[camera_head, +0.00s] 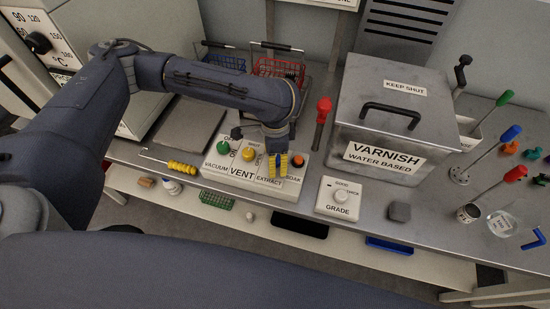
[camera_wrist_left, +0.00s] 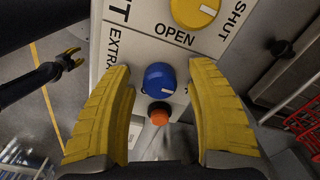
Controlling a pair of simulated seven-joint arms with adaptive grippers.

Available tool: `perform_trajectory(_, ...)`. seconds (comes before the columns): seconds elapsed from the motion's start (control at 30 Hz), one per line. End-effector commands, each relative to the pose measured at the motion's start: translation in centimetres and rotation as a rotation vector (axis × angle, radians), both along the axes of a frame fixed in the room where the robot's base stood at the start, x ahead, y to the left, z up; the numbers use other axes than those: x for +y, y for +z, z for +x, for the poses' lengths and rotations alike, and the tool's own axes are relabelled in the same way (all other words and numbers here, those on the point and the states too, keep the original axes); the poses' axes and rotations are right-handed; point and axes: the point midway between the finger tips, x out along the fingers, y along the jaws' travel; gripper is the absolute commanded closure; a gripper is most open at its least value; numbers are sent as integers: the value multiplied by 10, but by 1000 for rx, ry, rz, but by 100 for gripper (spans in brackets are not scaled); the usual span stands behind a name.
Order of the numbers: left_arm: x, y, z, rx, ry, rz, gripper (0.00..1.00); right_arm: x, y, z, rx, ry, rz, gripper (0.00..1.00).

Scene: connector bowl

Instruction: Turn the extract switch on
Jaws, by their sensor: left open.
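The control panel (camera_head: 240,176) carries the labels VACUUM, VENT, EXTRACT and SOAK. My left gripper (camera_head: 283,166) is over the panel at the EXTRACT label and hides the switch there in the head view. In the left wrist view, a blue knob (camera_wrist_left: 160,79) beside the partly seen EXTRACT label lies between the open yellow fingers (camera_wrist_left: 163,112). A gap shows on both sides of the knob, with no clear contact. A pale mark shows on its lower right edge. My right gripper (camera_wrist_left: 71,59) shows small at the left of that view, with its yellow fingertips apart.
A GRADE dial box (camera_head: 338,200) stands to the right, before the VARNISH tank (camera_head: 391,115). A red-handled tool (camera_head: 323,110) stands behind.

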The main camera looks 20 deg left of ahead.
Motion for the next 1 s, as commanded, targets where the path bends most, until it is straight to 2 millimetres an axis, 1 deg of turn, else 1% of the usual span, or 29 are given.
perform_trajectory(0.2,0,0,0,0,0,0,45,0,0,0,0,0,0,56)
perform_trajectory(0.67,0,0,0,0,0,0,98,0,0,0,0,0,0,56)
perform_trajectory(0.7,0,0,0,0,0,0,100,0,0,0,0,0,0,56)
perform_trajectory(1.0,0,0,0,-1,-41,0,100,0,0,0,0,0,0,56)
